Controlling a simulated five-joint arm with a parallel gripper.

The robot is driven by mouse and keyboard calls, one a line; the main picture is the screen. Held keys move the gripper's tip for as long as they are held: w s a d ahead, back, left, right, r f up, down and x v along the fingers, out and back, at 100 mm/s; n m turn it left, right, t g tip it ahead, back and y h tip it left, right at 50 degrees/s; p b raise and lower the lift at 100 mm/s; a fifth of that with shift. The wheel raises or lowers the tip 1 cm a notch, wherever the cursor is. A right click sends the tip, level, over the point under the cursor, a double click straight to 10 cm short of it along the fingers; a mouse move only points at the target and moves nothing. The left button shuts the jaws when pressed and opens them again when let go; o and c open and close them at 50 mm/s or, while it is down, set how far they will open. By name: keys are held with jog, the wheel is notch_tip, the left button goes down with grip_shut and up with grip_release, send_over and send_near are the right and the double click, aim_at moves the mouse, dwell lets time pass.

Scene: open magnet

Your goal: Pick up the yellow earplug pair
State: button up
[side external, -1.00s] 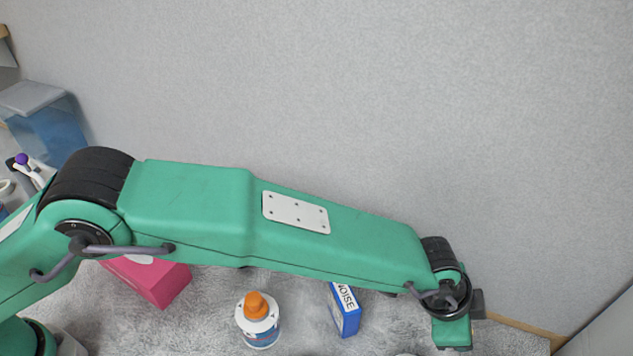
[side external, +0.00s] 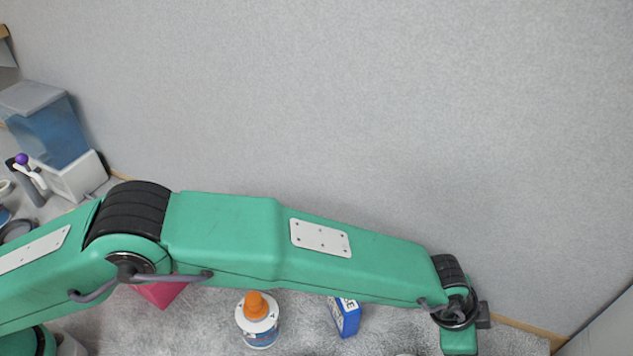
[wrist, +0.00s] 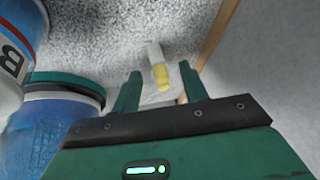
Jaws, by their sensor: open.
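The yellow earplug pair (wrist: 161,76) lies in the upper middle of the wrist view, on or near the grey speckled surface. A pale part shows just above the yellow in that view. My gripper (wrist: 160,87) is open, with one green finger to the left of the earplugs and one to the right. The yellow sits in the gap between the fingertips as seen from the wrist; I cannot tell how far below them it is. The side external view shows no earplugs, and my fingers are below its lower edge.
A blue tub (wrist: 48,125) with a dark green lid and a white-and-blue container (wrist: 15,45) stand close on the left in the wrist view. A wooden edge strip (wrist: 212,35) meets the wall at right. An orange-capped bottle (side external: 258,325) and blue box (side external: 346,318) stand below my arm.

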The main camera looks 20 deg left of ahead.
jog(key=shift+c, duration=0.2)
grip_shut()
jog(key=shift+r, duration=5)
